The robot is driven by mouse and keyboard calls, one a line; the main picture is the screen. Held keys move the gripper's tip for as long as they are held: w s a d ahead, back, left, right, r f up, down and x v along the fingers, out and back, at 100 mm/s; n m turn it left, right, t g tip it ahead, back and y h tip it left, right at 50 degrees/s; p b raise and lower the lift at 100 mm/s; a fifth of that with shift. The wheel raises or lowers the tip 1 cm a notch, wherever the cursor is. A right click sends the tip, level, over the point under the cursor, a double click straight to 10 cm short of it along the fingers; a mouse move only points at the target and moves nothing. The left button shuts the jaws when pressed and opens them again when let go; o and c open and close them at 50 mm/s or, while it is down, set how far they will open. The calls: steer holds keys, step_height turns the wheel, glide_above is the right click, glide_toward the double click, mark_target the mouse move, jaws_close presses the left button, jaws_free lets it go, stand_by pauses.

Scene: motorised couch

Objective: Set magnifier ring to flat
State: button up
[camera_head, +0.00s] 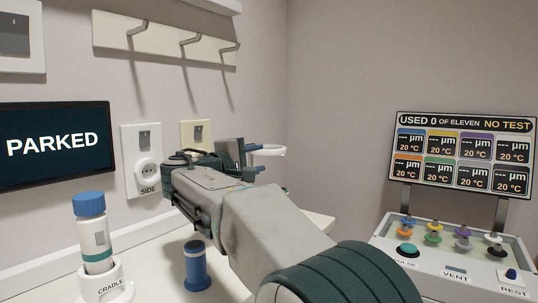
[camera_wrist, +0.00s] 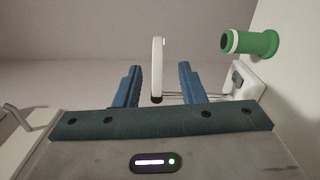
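The magnifier ring (camera_head: 268,150) is a pale ring seen at a shallow angle just past my gripper (camera_head: 248,160) in the head view. In the wrist view the ring (camera_wrist: 157,68) shows nearly edge-on as a narrow white upright band. It stands between the two blue fingers of my gripper (camera_wrist: 158,87), with a clear gap on each side. My gripper is open and seems to hold nothing. Thin rods run from near the ring's dark lower end toward a white wall piece on the right. My arm hides part of the ring's mount in the head view.
A green spool-like object (camera_wrist: 256,43) is beside the white wall piece (camera_wrist: 240,78). A blue-capped bottle stands in a white cradle (camera_head: 103,286); a blue spool (camera_head: 195,265) is nearby. A knobbed console (camera_head: 450,255) is right; the wall screen (camera_head: 55,143) reads PARKED.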

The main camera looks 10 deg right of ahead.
steer(key=shift+v, duration=1.6)
steer(key=s+d+f+m+g+y+p, duration=0.2)
steer(key=s+d+g+y+p, duration=0.15)
steer(key=s+p, duration=0.3)
steer(key=s+d+f+m+g+y+p, duration=0.1)
steer(key=s+d+f+g+y+p, duration=0.2)
steer(key=s+d+p, duration=0.4)
steer(key=s+a+f+m+g+y+p, duration=0.1)
steer(key=s+a+m+y+p, duration=0.2)
steer(key=s+p, duration=0.4)
steer(key=s+a+f+m+g+y+p, duration=0.1)
steer(key=s+a+m+y+p, duration=0.2)
steer(key=s+p, duration=0.4)
steer(key=shift+s+a+m+y, duration=0.4)
steer(key=shift+s+a+y, duration=0.15)
steer(key=shift+s, duration=0.6)
steer(key=shift+f+g, duration=0.1)
steer(key=shift+g, duration=0.15)
